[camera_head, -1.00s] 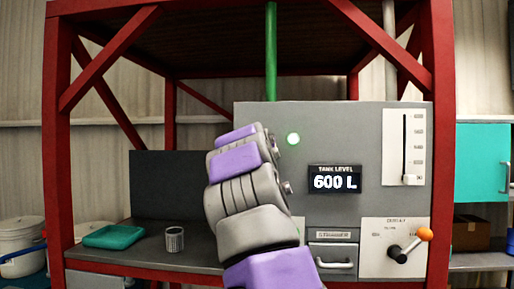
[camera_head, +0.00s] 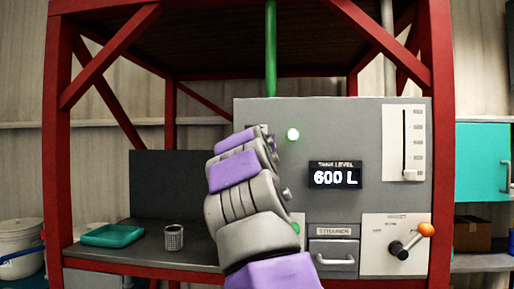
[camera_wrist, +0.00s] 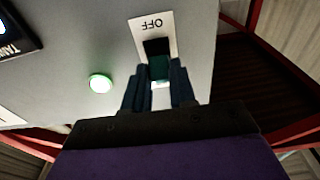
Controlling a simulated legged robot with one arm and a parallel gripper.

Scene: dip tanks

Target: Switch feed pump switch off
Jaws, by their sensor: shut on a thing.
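The feed pump switch (camera_wrist: 160,67) shows in the wrist view as a teal part below a dark slot, on a pale plate (camera_wrist: 139,31). The plate's OFF label appears upside down, at the slot's far end from my gripper. My gripper (camera_wrist: 159,93) has its two dark fingers on either side of the switch, shut on it. In the head view my gripper (camera_head: 262,135) is against the left part of the grey panel (camera_head: 335,125), and my arm hides the switch. A lit green lamp (camera_head: 293,134) is just right of my gripper; it also shows in the wrist view (camera_wrist: 100,83).
The panel has a tank level display (camera_head: 335,175) reading 600 L, a slider (camera_head: 410,174), a strainer drawer (camera_head: 333,255) and an orange-knobbed lever (camera_head: 425,230). A teal tray (camera_head: 112,235) and a grey cup (camera_head: 174,237) stand on the bench at left. Red frame posts flank the bench.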

